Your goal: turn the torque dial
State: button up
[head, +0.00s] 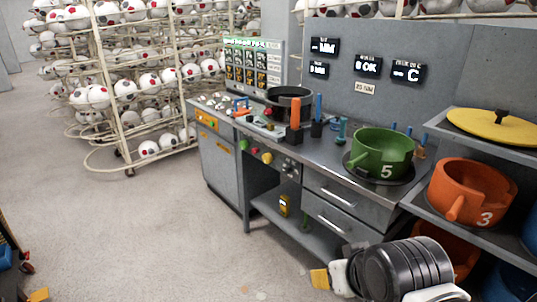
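The front of the grey workbench carries a small dark panel with a round dial (290,167), which looks like the torque dial; its markings are too small to read. To its left on the same front are green, red and yellow round buttons (255,152). My gripper (322,278) is at the bottom of the head view, in front of and below the bench drawers. It points left and is well apart from the dial. Only a yellow-orange tip and a pale part show clearly; my black arm link hides much of it. Whether it is open cannot be seen.
A green pot marked 5 (383,150) stands on the bench's right end. An orange pot marked 3 (470,192) and a yellow lid (492,127) sit on shelves at right. Ball racks (122,90) stand at back left. The floor (150,220) left of the bench is clear.

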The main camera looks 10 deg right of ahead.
aim_at(287, 169)
jog(key=i+z, duration=0.35)
jog(key=i, duration=0.15)
jog(key=i+j+z, duration=0.35)
jog(key=i, duration=0.15)
jog(key=l, duration=0.1)
